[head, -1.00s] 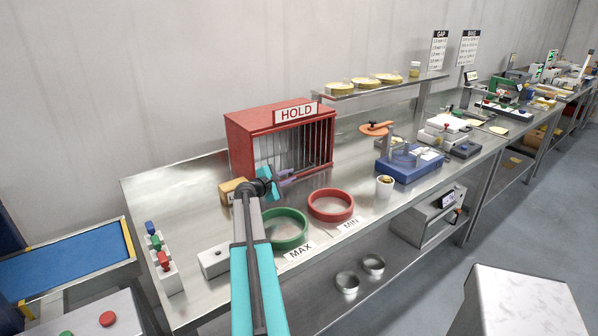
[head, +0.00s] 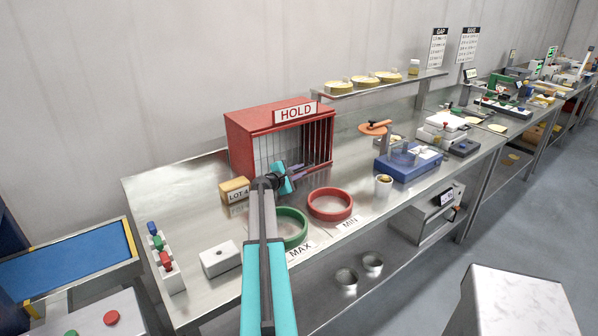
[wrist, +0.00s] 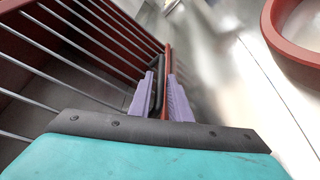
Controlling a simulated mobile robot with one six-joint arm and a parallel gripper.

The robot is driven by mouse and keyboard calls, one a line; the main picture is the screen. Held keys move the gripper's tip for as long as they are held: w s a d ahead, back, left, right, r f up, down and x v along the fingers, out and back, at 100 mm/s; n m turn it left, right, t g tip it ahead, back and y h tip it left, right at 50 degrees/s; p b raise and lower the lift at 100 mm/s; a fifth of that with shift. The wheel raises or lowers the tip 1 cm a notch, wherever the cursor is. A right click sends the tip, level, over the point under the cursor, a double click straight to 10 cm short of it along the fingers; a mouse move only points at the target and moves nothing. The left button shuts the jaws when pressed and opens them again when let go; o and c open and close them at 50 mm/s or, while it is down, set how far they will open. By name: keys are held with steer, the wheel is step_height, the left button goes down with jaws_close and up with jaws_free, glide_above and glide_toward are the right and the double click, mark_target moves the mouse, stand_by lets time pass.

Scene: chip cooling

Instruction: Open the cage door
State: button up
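The red cage (head: 250,128) with the HOLD sign (head: 296,112) stands on the steel bench. Its barred front (head: 317,148) looks closed in the head view; the lower part is partly behind my arm. My gripper (head: 297,171) is at the front of the cage, low down. In the wrist view its two purple fingers (wrist: 161,92) lie on either side of a dark upright handle (wrist: 157,85) and a thin red edge (wrist: 167,60). The bars (wrist: 80,45) run off to the left. I cannot tell whether the fingers press on the handle.
A green ring (head: 293,240) and a red ring (head: 331,191) lie on the bench in front of the cage. A yellow LOT box (head: 234,189) stands left of my gripper. A white box (head: 220,259) is nearer. A blue device (head: 408,166) is to the right.

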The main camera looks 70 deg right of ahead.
jaws_close()
steer(key=shift+a, duration=0.15)
